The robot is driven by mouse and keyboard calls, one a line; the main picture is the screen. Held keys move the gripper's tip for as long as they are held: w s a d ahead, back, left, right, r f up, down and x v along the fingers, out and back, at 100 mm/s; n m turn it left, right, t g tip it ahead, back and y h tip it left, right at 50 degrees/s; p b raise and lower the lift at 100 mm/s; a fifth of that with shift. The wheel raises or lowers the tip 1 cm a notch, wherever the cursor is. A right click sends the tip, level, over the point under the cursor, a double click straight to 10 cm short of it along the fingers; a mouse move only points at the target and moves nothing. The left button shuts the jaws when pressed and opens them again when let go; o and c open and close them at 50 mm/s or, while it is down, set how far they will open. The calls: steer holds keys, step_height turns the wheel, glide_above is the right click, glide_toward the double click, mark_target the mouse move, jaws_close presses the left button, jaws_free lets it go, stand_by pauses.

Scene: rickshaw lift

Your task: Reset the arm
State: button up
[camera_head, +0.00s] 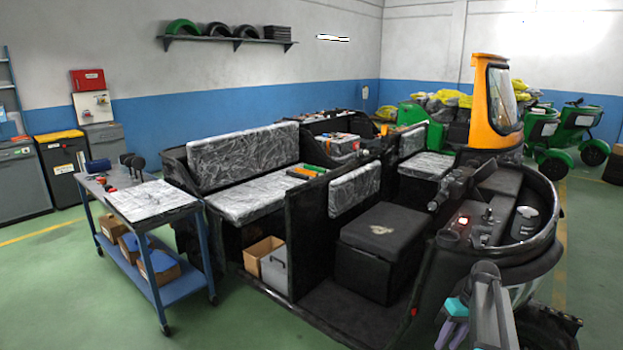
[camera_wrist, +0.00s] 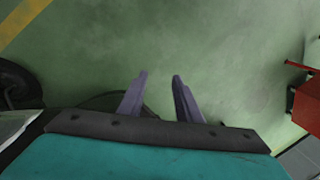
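My gripper (camera_head: 450,340) hangs at the lower right of the head view, beside the front of the black rickshaw (camera_head: 370,310). In the wrist view its two purple fingers (camera_wrist: 160,78) are apart, with only green floor between them. The gripper is open and empty. My grey arm folds down at the bottom right of the head view and hides part of the rickshaw's front.
A blue-framed trolley (camera_head: 185,285) with tools on top and boxes below stands at the left. Green floor (camera_head: 70,285) is clear around it. A red object (camera_wrist: 308,105) shows at the wrist view's right edge. Green vehicles (camera_head: 575,125) stand at the back right.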

steer(key=s+a+f+n+g, duration=0.1)
steer(key=s+a+f+g, duration=0.1)
steer(key=s+a+f, duration=0.75)
steer(key=s+a+f+g, duration=0.2)
steer(key=s+a+f, duration=0.5)
steer(key=a+f, duration=0.5)
steer(key=s+a+f+h, duration=0.1)
steer(key=s+f, duration=0.2)
steer(key=s, duration=0.4)
steer(key=s+f+m+g+h, duration=0.1)
steer(key=s+f, duration=0.3)
steer(key=s, duration=0.3)
steer(key=s+a+f+m, duration=0.1)
steer(key=s+f, duration=0.3)
steer(key=s, duration=0.4)
steer(key=shift+a+h, duration=0.35)
steer(key=shift+h, duration=0.05)
